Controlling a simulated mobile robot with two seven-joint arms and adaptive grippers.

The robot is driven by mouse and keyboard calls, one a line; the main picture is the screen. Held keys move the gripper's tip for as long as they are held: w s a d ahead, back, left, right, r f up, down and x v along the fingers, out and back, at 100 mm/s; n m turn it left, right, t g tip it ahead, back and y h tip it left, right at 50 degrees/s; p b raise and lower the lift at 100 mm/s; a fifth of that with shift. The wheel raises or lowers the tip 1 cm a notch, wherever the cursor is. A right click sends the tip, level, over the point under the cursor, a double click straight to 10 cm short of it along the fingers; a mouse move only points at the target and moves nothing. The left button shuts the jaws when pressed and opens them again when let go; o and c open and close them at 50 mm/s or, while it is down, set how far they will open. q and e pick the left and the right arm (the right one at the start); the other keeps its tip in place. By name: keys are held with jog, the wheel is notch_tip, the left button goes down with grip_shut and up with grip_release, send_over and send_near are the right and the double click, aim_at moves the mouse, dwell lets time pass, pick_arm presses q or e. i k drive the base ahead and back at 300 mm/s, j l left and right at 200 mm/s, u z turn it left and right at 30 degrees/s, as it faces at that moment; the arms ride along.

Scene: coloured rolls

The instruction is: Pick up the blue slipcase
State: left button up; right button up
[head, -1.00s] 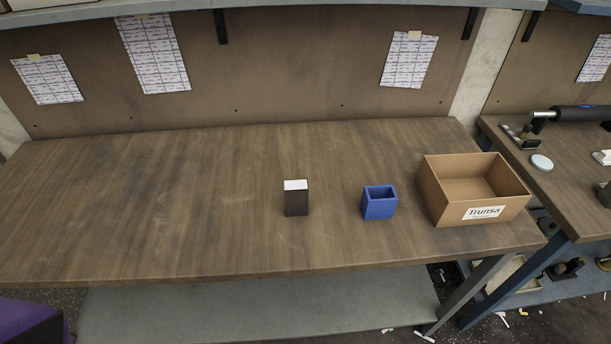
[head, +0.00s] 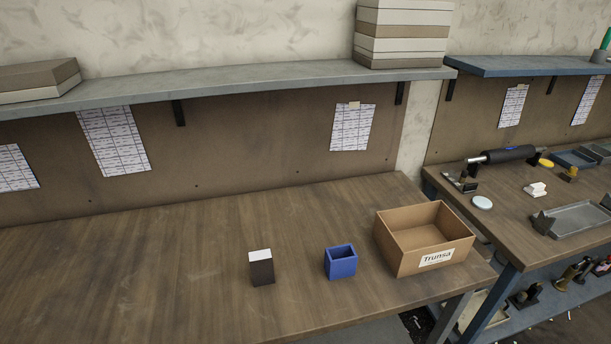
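The blue slipcase (head: 341,267) stands on the wooden table in the head view, right of the picture's middle. It is a small box with its open side facing up, and it looks empty. A dark block with a white top (head: 261,270) stands upright to its left, apart from it. Neither of my grippers shows in the head view.
An open cardboard box labelled Trunsa (head: 402,266) stands just right of the slipcase. The wooden table (head: 120,270) is clear to the left. A grey shelf (head: 230,84) runs above the back board. A second bench (head: 500,216) with tools stands at the right.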

aim_at(340, 261)
jog(key=z, duration=0.4)
jog(key=j+z, duration=0.1)
jog(key=z, duration=0.35)
jog(key=k+z, duration=0.1)
jog(key=z, duration=0.7)
jog(key=k+j, duration=0.2)
jog(key=k, duration=0.35)
jog(key=i+j, duration=0.45)
jog(key=l+z, duration=0.05)
